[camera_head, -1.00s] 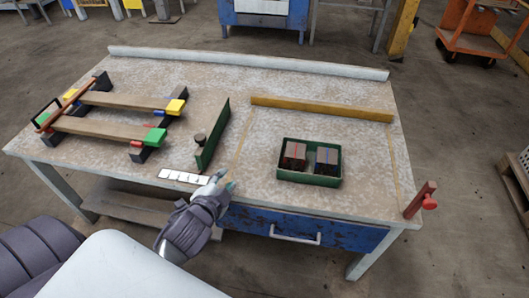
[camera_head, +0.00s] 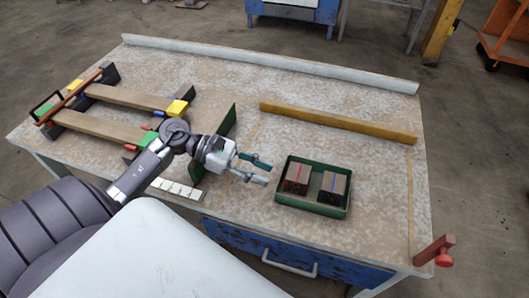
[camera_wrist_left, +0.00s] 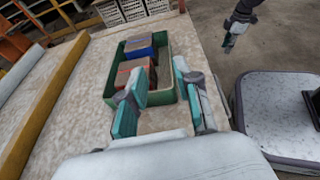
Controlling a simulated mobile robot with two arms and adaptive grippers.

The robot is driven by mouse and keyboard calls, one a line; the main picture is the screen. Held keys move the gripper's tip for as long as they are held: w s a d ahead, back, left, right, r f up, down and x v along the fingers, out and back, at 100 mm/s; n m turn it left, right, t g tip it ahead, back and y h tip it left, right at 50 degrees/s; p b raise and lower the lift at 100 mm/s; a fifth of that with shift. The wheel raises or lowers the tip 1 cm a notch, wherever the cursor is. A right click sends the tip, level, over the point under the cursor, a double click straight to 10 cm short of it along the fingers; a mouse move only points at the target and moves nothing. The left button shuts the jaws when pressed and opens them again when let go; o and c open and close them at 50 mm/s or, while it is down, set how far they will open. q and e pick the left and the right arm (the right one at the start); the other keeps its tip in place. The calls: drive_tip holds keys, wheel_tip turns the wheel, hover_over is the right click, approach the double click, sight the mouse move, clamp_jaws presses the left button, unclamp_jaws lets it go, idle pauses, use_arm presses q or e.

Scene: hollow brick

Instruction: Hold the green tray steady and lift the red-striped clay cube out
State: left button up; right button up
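The green tray (camera_head: 310,207) sits on the workbench, right of my left gripper (camera_head: 262,169). Inside it, the red-striped clay cube (camera_head: 297,178) stands on the left and a blue-striped cube (camera_head: 335,186) on the right. My left gripper is open and empty, its fingers pointing at the tray's left side with a gap in the head view. In the left wrist view, its two spread fingers (camera_wrist_left: 162,98) show before the tray's near end, partly covering the red-striped cube (camera_wrist_left: 138,72). My right gripper (camera_wrist_left: 231,40) shows small at the top right there; its fingers are unclear.
A yellow bar (camera_head: 335,122) lies behind the tray. A green upright plate (camera_head: 228,122) and a rack of wooden bars (camera_head: 105,125) stand to the left. A white marked strip (camera_head: 178,189) lies near the front edge. A red clamp (camera_head: 436,252) is at the right corner.

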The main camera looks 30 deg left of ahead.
sight(309, 203)
use_arm(q)
drive_tip(key=shift+m+g+y, duration=0.4)
drive_tip(key=shift+m+g, duration=0.2)
drive_tip(key=shift+g, duration=0.1)
drive_tip(key=x, duration=0.9)
drive_tip(key=f+x, duration=0.1)
drive_tip(key=x, duration=0.3)
drive_tip(key=shift+s, duration=0.25)
drive_tip(key=shift+c, duration=0.3)
clamp_jaws()
